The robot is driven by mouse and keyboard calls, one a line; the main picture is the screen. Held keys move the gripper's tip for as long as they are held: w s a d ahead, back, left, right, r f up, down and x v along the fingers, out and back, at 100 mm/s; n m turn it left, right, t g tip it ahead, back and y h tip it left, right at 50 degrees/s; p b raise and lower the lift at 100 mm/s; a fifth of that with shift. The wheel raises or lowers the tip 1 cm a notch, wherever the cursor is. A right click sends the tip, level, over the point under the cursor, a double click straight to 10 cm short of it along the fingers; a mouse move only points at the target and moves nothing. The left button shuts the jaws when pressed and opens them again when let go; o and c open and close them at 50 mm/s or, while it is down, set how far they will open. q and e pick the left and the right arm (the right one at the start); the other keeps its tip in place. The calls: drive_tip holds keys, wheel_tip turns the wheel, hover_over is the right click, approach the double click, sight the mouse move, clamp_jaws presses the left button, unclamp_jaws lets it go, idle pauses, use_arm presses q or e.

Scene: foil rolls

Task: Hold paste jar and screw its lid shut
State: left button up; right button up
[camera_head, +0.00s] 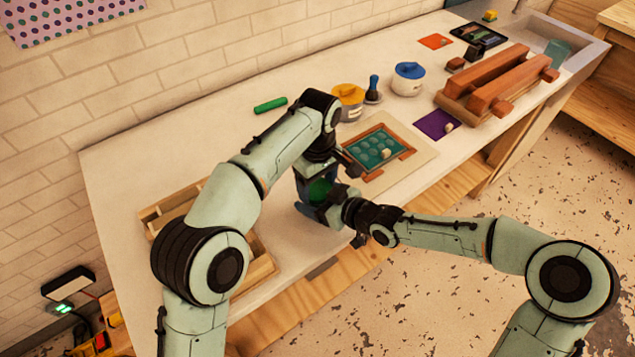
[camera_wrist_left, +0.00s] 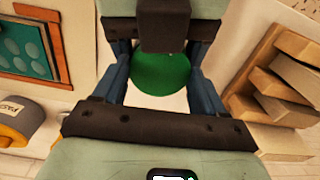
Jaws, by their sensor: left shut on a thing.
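A round green lid (camera_head: 320,188) shows between my grippers near the table's front edge. It also shows from above in the left wrist view (camera_wrist_left: 160,74), between blue-grey fingers. My left gripper (camera_head: 318,178) reaches down from above and is shut on the green lid. My right gripper (camera_head: 322,207) comes in from the right, low beside the same spot. The paste jar's body is hidden by the grippers, so I cannot tell how the lid sits on it or whether the right fingers are closed.
A yellow-lidded jar (camera_head: 348,97) and a blue-lidded jar (camera_head: 408,78) stand behind. A framed green board (camera_head: 377,149) lies to the right. A wooden tray (camera_head: 262,266) lies left, partly behind my left arm. A wooden press (camera_head: 495,82) stands farther right.

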use_arm(q)
drive_tip(key=shift+r, duration=0.35)
idle(0.8)
drive_tip(key=shift+a+f, duration=0.2)
drive_tip(key=shift+f, duration=0.85)
idle(0.5)
drive_tip(key=shift+r, duration=0.45)
drive_tip(key=shift+s+d+r, duration=0.1)
drive_tip(key=shift+d+r, duration=0.1)
drive_tip(key=shift+r, duration=0.35)
idle(0.5)
